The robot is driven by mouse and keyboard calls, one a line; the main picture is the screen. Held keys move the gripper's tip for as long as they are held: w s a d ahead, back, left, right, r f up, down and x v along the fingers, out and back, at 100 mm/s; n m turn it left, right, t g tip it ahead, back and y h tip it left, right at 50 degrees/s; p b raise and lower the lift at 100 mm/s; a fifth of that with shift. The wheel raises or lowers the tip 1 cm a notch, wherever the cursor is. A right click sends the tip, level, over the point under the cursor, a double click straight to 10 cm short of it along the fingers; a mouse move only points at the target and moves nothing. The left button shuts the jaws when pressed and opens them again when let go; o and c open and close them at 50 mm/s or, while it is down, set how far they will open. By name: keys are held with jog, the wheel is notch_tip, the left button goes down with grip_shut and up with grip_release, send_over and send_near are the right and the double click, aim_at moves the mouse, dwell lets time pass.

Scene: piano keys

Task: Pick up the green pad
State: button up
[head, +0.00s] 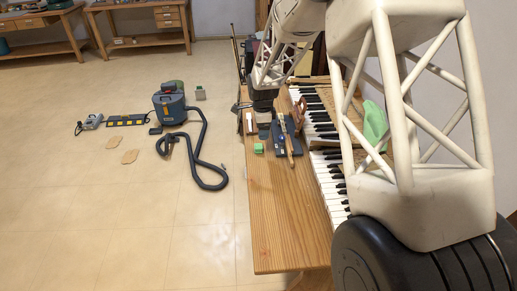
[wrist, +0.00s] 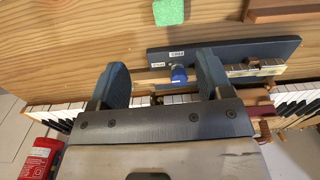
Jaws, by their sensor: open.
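The green pad (head: 258,148) is a small bright green block lying on the wooden table, left of the dark board. It also shows at the top edge of the wrist view (wrist: 168,12), partly cut off. My gripper (wrist: 162,60) is open, its two dark fingers spread wide with no object held. The pad lies beyond the fingertips, apart from them. A dark blue board (wrist: 225,53) with a blue knob (wrist: 179,74) lies between the gripper and the pad in the wrist view. In the head view my gripper (head: 264,122) is just beyond the pad, its tips hard to make out.
Piano keys (head: 326,158) run along the table's right side. A brown block (wrist: 283,10) lies near the pad. A wooden stick (head: 290,140) lies over the dark board (head: 280,145). A green cloth (head: 375,122) hangs behind my arm. The near tabletop (head: 285,220) is clear.

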aim_at(260, 145)
jog(key=shift+w+a+f+m, duration=0.2)
jog(key=shift+w+f, duration=0.2)
jog(key=shift+f, duration=0.25)
jog(key=shift+w+a+f+m, duration=0.2)
jog(key=shift+w+f, duration=0.2)
jog(key=shift+f, duration=0.2)
jog(key=shift+f, duration=0.1)
jog(key=shift+f, duration=1.15)
jog(key=shift+d+f, duration=0.1)
jog(key=shift+f, duration=0.05)
jog(key=shift+f, duration=2.45)
jog(key=shift+c, duration=0.3)
jog(key=c, duration=0.9)
